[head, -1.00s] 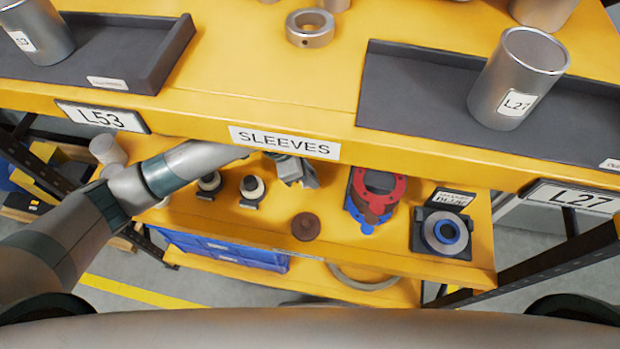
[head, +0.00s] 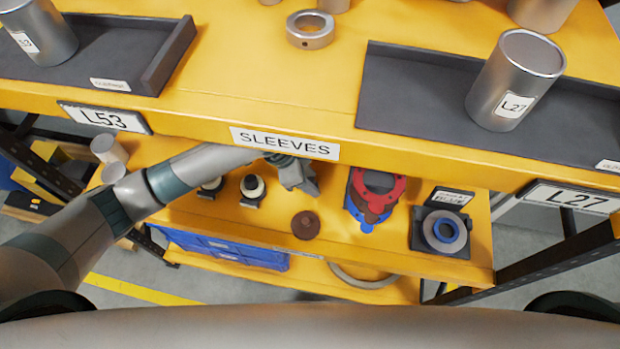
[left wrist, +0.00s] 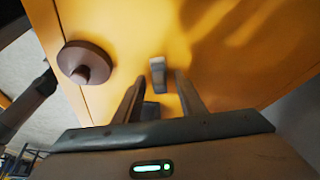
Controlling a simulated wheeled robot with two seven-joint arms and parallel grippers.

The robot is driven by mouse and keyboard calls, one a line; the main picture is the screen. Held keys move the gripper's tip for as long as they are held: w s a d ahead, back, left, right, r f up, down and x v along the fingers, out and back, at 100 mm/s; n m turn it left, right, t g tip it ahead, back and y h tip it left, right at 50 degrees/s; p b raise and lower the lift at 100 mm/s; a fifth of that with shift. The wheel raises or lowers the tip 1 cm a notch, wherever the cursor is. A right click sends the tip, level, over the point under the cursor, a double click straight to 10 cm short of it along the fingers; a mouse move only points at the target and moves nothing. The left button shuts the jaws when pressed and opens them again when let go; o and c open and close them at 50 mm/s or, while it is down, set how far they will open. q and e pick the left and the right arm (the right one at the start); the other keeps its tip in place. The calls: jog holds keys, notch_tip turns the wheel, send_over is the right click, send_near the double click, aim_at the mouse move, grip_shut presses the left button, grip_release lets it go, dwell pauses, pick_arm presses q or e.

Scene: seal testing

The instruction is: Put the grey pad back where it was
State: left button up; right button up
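My left arm reaches under the upper shelf in the head view. Its gripper (head: 298,180) is over the lower yellow shelf, partly hidden by the SLEEVES edge. In the left wrist view the gripper (left wrist: 158,80) is open, its fingers apart and pointing at the shelf. A small grey block, which may be the grey pad (left wrist: 157,76), shows between the fingertips, with a gap on each side. A darker grey piece (left wrist: 150,111) shows nearer, between the fingers. I cannot tell whether the two are one thing. My right gripper is not in view.
A brown knobbed disc (head: 305,225) lies beside the gripper, also in the left wrist view (left wrist: 84,62). Red and blue gaskets (head: 378,190) and a blue-centred ring on a black holder (head: 443,231) lie to the right. The upper shelf edge (head: 400,143) overhangs the arm.

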pick_arm(q)
jog(key=shift+r, duration=0.2)
jog(key=b+v, duration=0.2)
jog(key=v, duration=0.9)
jog(key=shift+a+r, duration=0.2)
jog(key=shift+r, duration=0.2)
jog(key=shift+d, duration=0.1)
